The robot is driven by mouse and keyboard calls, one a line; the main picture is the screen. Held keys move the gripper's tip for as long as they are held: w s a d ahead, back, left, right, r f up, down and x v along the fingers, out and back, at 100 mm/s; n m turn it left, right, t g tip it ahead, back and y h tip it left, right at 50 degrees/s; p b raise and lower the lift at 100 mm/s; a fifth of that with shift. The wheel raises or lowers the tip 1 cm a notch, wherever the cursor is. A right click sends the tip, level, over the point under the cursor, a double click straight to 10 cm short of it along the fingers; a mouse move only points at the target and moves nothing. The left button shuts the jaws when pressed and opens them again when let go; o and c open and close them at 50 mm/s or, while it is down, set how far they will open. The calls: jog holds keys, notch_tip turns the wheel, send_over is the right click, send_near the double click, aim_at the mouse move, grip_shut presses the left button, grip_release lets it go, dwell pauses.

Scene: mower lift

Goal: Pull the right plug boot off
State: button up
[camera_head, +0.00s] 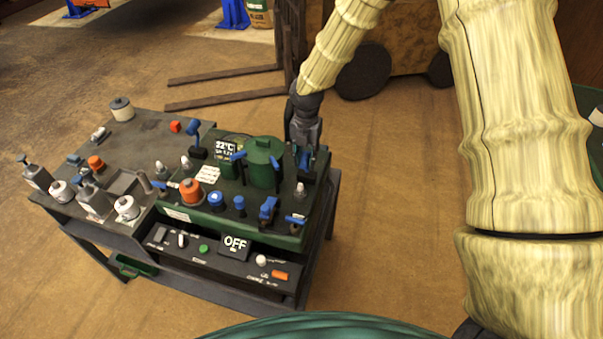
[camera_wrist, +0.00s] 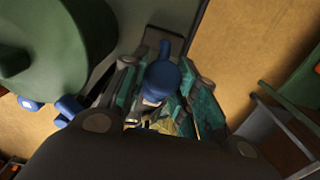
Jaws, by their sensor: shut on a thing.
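The right plug boot is blue, with a rounded body and a narrow stub. In the wrist view the boot (camera_wrist: 165,76) sits between the fingers of my gripper (camera_wrist: 164,92), which is shut on it. In the head view my gripper (camera_head: 304,146) points down at the back right of the green machine deck, and a little of the boot (camera_head: 304,160) shows below it. The boot's lower end is hidden, so I cannot tell whether it is seated. Another blue boot-like part (camera_head: 194,131) stands farther left, apart from my gripper.
A green cylinder (camera_head: 263,160) stands just left of my gripper and also fills the left of the wrist view (camera_wrist: 40,45). Several knobs and levers crowd the deck. A grey bench (camera_head: 150,125) with loose parts lies left.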

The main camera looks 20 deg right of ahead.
jog(key=shift+w+d, duration=0.1)
jog(key=shift+w, duration=0.05)
jog(key=shift+w+d+p, duration=0.35)
jog(key=shift+w+d, duration=0.2)
jog(key=shift+w, duration=0.25)
jog(key=shift+w+d+f, duration=0.2)
jog(key=shift+w+d, duration=0.15)
jog(key=shift+w, duration=0.15)
jog(key=shift+w+d+f, duration=0.15)
jog(key=shift+w+d, duration=0.15)
jog(key=shift+w, duration=0.15)
jog(key=shift+c, duration=0.2)
jog(key=o, duration=0.8)
jog(key=shift+c, duration=0.2)
jog(key=shift+r, duration=0.1)
notch_tip(320, 180, up, 7)
jog(key=p, duration=0.5)
